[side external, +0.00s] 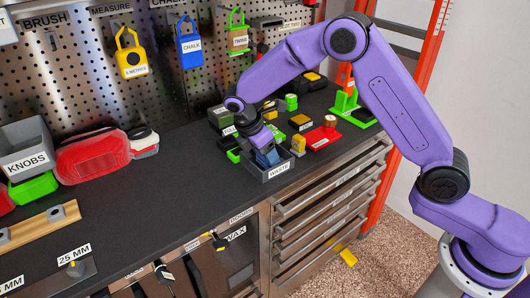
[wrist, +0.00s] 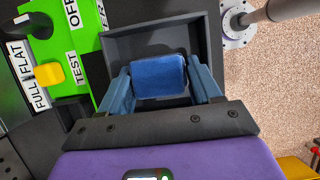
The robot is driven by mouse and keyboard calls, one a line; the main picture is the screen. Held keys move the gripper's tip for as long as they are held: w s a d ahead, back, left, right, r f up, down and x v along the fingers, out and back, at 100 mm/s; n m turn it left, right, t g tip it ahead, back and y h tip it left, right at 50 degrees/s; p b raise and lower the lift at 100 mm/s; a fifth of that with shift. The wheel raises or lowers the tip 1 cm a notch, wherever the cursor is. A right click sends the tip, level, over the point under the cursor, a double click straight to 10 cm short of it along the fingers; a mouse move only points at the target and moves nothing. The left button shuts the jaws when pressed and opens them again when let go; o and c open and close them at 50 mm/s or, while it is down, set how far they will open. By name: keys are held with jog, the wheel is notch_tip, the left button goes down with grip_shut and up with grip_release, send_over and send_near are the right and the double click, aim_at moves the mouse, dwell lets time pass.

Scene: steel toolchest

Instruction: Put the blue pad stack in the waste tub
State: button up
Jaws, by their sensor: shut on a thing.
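The blue pad stack (wrist: 158,77) is between the two blue fingers of my gripper (wrist: 162,82) in the wrist view. My gripper is shut on it. The waste tub (side external: 266,171) is a dark grey open box labelled WASTE near the front edge of the bench. In the wrist view the tub (wrist: 113,45) lies directly behind the pad stack, and its inside looks otherwise empty. In the side external view my gripper (side external: 268,156) is over the tub with the pad stack. I cannot tell whether the stack touches the tub's floor.
A green panel (wrist: 85,65) with a yellow knob and labels lies beside the tub. A yellow block (side external: 298,144) and a red stand (side external: 322,136) are right of it. The bench's front edge is close. The bench left of the tub (side external: 190,170) is clear.

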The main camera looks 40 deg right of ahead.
jog(key=shift+f, duration=0.15)
jog(key=o, duration=0.7)
jog(key=shift+o, duration=0.2)
jog(key=v, duration=1.2)
jog(key=shift+r, duration=0.25)
